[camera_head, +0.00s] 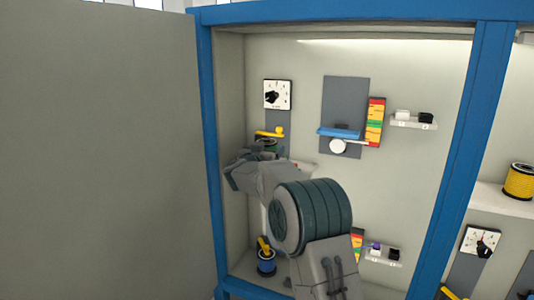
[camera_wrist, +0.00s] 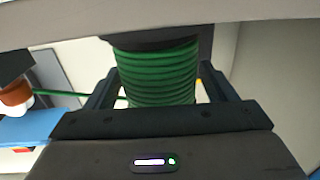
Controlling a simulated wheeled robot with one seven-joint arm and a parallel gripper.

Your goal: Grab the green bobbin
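The green bobbin (camera_wrist: 158,75), wound with green cable and with a dark flange on top, stands upright in the middle of the wrist view. In the head view only its top (camera_head: 266,142) shows, inside the blue-framed cabinet; my gripper hides the rest. My gripper (camera_wrist: 160,88) has its two dark fingers spread, one on each side of the bobbin. Small gaps show between the fingers and the cable, so it looks open around the bobbin. In the head view my gripper (camera_head: 255,165) is at the bobbin. A green strand (camera_wrist: 62,94) runs left from the bobbin.
A yellow piece (camera_head: 270,132) is just above the bobbin. A blue bobbin (camera_head: 266,262) stands lower in the cabinet, a yellow bobbin (camera_head: 519,182) on a shelf at right. A grey panel (camera_head: 100,150) fills the left side. A light edge (camera_wrist: 60,20) crosses the wrist view's top.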

